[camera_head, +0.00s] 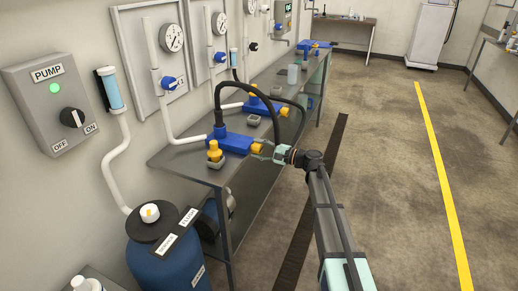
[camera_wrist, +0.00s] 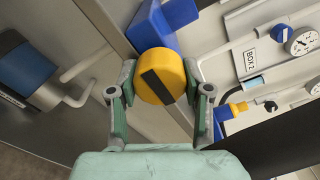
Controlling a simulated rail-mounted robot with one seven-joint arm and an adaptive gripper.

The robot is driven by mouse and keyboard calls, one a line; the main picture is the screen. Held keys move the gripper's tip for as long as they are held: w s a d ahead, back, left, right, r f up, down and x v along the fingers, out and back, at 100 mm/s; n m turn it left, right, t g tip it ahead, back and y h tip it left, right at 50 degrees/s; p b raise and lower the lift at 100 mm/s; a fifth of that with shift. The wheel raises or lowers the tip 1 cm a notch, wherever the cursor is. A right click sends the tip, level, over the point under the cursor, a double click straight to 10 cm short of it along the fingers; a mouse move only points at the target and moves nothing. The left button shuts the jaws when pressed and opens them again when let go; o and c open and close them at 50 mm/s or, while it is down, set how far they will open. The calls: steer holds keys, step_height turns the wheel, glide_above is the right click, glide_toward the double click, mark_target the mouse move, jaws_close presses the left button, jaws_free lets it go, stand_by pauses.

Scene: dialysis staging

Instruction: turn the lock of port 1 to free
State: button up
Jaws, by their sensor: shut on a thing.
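In the head view, the nearest blue port block (camera_head: 232,143) lies on the metal bench, with a yellow lock knob (camera_head: 256,148) at its end facing me. My gripper (camera_head: 265,151) comes from the right and is shut on that knob. In the wrist view, the round yellow knob (camera_wrist: 181,70) has a black bar, tilted from upper left to lower right, on its face. It sits between the two fingers of my gripper (camera_wrist: 162,88), in front of the blue block (camera_wrist: 177,12). No port number is readable on this block.
A yellow-topped part (camera_head: 214,151) stands beside the block, and a black hose (camera_head: 246,86) arches over it. Another blue block (camera_head: 258,106) sits farther along the bench (camera_head: 190,158). The pump panel (camera_head: 48,104) shows a green light. Open floor (camera_head: 385,170) lies right.

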steer(key=o, duration=1.2)
steer(key=shift+a, duration=0.1)
steer(key=shift+c, duration=0.2)
steer(key=v, duration=1.2)
